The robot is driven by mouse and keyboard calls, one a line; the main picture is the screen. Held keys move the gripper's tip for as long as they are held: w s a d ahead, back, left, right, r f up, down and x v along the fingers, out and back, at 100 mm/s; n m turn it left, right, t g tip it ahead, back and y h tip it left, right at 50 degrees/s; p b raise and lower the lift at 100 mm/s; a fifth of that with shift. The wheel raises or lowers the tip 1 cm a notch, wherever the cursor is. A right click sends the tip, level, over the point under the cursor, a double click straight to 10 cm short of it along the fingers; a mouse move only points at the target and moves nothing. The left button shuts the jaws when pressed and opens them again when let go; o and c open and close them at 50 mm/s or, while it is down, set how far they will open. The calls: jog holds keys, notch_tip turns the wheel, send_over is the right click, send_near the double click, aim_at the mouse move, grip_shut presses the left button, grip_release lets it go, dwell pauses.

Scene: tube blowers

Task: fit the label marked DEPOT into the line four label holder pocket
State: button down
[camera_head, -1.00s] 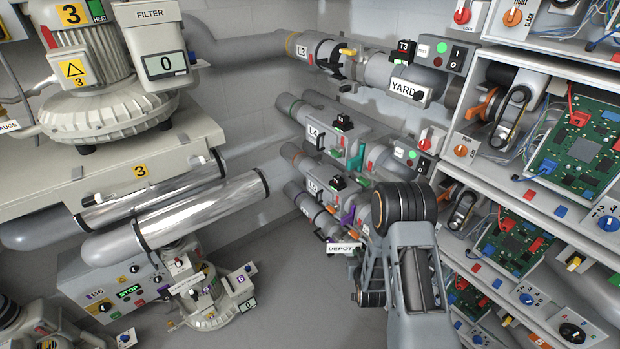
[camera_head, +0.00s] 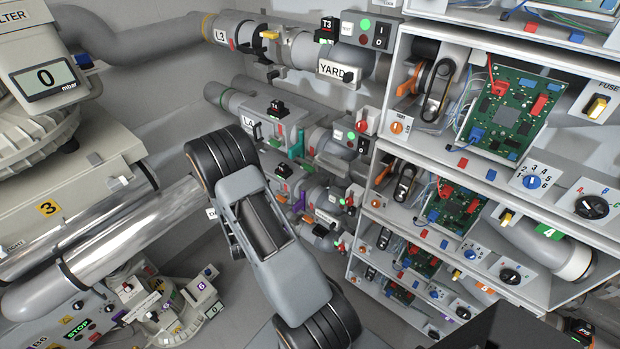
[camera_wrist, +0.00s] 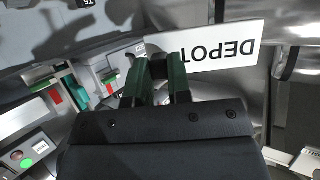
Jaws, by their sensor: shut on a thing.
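The white label marked DEPOT (camera_wrist: 226,46) shows upside down in the wrist view, held at its left end. My gripper (camera_wrist: 159,66) is shut on it with its dark green fingers. In the head view my arm hides the gripper and nearly all of the label; only a small white corner of the label (camera_head: 211,213) shows left of the arm. The line four pipe, marked L4 (camera_head: 249,124), is on the back wall behind my arm. I cannot make out its label holder pocket. The held label appears apart from that pipe.
The line three pipe (camera_head: 236,33) above carries a YARD label (camera_head: 336,70). Shelves with circuit boards (camera_head: 500,105) stand at the right. A shiny metal pipe (camera_head: 130,225) and the blower bench (camera_head: 60,190) are at the left. Lower pipes with valves crowd behind my arm.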

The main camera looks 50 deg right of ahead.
jog(key=s+d+r+m+g+h+p, duration=0.2)
jog(key=s+d+r+m+g, duration=0.3)
jog(key=s+d, duration=0.3)
jog(key=s+d+r+m+g+h+p, duration=0.1)
jog(key=s+d+r+m+g+h, duration=0.3)
jog(key=s+d, duration=0.5)
notch_tip(320, 180, up, 3)
jog(key=s+m+g, duration=0.1)
jog(key=m+g, duration=0.1)
jog(key=shift+r+m+g+p, duration=0.2)
jog(key=shift+m+g+p, duration=0.1)
jog(key=shift+p, duration=0.1)
jog(key=shift+a, duration=0.2)
jog(key=shift+d+r+b+x, duration=0.25)
jog(key=shift+b+x, duration=0.35)
jog(key=shift+x, duration=1.25)
jog(key=shift+r+b+x, duration=0.35)
jog(key=shift+b+x, duration=0.25)
jog(key=shift+x, duration=1.25)
jog(key=shift+d+r+b+x, duration=0.25)
jog(key=shift+b+x, duration=0.35)
jog(key=shift+x, duration=1.25)
jog(key=shift+a+f+b, duration=0.1)
jog(key=shift+f+b, duration=0.2)
jog(key=c, duration=1)
grip_release()
